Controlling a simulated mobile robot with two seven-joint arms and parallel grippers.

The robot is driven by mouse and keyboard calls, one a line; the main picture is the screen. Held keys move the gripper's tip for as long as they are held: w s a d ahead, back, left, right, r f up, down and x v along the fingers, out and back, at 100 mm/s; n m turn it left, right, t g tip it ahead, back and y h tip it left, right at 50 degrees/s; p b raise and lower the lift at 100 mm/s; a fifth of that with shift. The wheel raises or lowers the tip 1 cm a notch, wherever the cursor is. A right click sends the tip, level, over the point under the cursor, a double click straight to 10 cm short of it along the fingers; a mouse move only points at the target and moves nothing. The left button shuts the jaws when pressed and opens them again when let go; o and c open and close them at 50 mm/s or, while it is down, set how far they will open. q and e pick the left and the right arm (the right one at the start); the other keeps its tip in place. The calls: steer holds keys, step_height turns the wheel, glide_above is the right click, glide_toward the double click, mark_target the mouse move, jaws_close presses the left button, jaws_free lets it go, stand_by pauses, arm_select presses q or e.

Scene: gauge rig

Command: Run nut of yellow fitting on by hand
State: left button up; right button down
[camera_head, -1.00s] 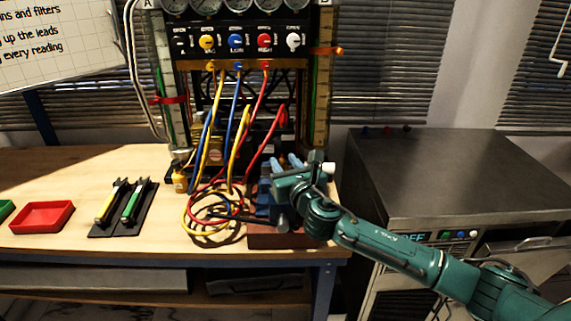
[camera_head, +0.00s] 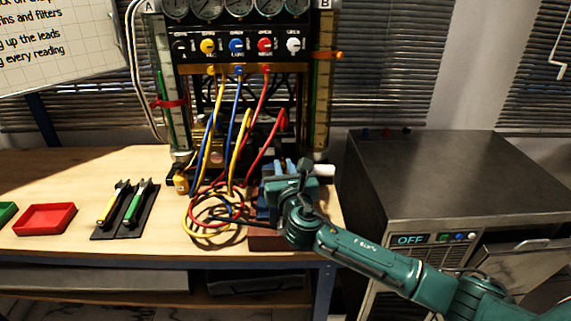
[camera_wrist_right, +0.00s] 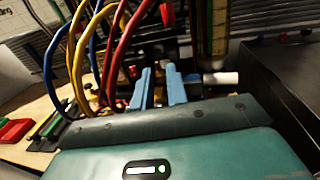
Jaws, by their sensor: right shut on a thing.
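My right gripper (camera_head: 287,166) is at the blue vise (camera_head: 264,205) on the bench's right end. In the right wrist view its two blue fingers (camera_wrist_right: 160,88) close around a small brass-coloured part (camera_wrist_right: 171,75), which looks like the nut of the yellow fitting. The fingers and shadow hide most of it, and its seating on the thread cannot be made out. In the head view the gripper body covers this spot. Yellow hoses (camera_head: 242,135) hang from the gauge panel and loop on the bench beside the vise. My left gripper is out of view.
Blue and red hoses (camera_head: 262,95) hang close left of the gripper. A white cylinder (camera_head: 323,171) sticks out right of the vise. Two tools on a black mat (camera_head: 143,219) and a red tray (camera_head: 45,219) lie left. A metal cabinet (camera_head: 440,180) stands right.

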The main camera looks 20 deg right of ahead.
steer(key=m+g+h, duration=0.1)
steer(key=m+h, duration=0.1)
steer(key=h, duration=0.1)
steer(key=a+m+g+h+p, duration=0.1)
steer(key=m+h, duration=0.1)
steer(key=h, duration=0.1)
steer(key=shift+w, duration=0.1)
steer(key=shift+w+a+m+g+h, duration=0.1)
steer(key=shift+m+g+h, duration=0.75)
steer(key=shift+h, duration=0.3)
steer(key=shift+w+a+m+g+h, duration=0.1)
steer(key=shift+m+g+h, duration=0.55)
steer(key=shift+m+h, duration=0.4)
steer(key=shift+r, duration=0.1)
steer(key=c, duration=1.4)
jaws_free()
steer(key=b+v, duration=0.1)
steer(key=v, duration=1.2)
steer(key=shift+a, duration=0.15)
